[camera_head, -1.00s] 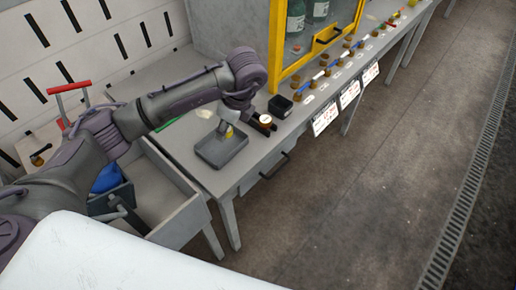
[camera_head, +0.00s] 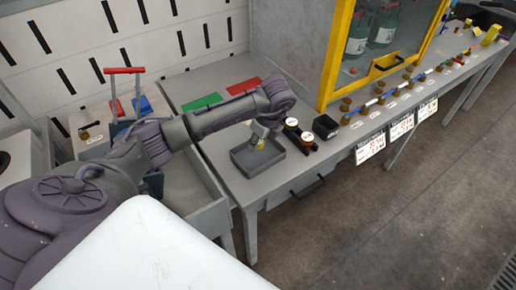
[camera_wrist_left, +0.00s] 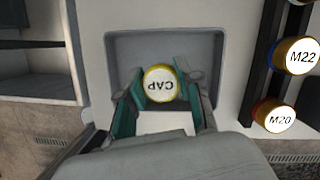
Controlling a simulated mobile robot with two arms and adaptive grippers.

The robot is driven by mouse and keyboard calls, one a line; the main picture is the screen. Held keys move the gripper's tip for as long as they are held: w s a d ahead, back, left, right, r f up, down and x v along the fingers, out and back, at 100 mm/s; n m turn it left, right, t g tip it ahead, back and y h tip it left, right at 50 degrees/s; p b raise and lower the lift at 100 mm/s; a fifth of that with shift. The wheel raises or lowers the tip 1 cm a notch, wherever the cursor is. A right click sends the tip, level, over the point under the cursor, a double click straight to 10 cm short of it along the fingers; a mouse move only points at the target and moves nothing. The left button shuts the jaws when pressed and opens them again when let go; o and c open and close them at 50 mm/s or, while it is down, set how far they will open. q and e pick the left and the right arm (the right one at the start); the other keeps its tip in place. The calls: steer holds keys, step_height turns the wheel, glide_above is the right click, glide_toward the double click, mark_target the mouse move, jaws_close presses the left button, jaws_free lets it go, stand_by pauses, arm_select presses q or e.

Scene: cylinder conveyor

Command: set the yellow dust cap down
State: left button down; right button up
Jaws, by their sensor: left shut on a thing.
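The yellow dust cap (camera_wrist_left: 159,84), with a white top marked "CAP", is between the fingers of my left gripper (camera_wrist_left: 160,92) in the left wrist view. The fingers are shut on it. In the head view my left gripper (camera_head: 259,140) points down over a grey shallow tray (camera_head: 242,162) on the bench, and the cap (camera_head: 260,145) shows as a small yellow patch. The tray also shows around the cap in the wrist view (camera_wrist_left: 122,45). I cannot tell whether the cap touches the tray floor. My right gripper is not in view.
Right of the tray stand round pieces marked M22 (camera_wrist_left: 299,56) and M20 (camera_wrist_left: 279,116) on a dark rack. A small black box (camera_head: 326,127) and a yellow-framed cabinet (camera_head: 335,60) stand further right. Green (camera_head: 201,102) and red (camera_head: 243,86) mats lie behind.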

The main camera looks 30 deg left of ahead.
mark_target(258, 157)
arm_select(q)
steer(key=shift+f+p, duration=0.3)
steer(key=shift+f, duration=1.7)
steer(key=shift+f, duration=0.15)
steer(key=c, duration=0.8)
jaws_free()
steer(key=shift+o, duration=0.2)
steer(key=v, duration=1.2)
steer(key=shift+b, duration=0.35)
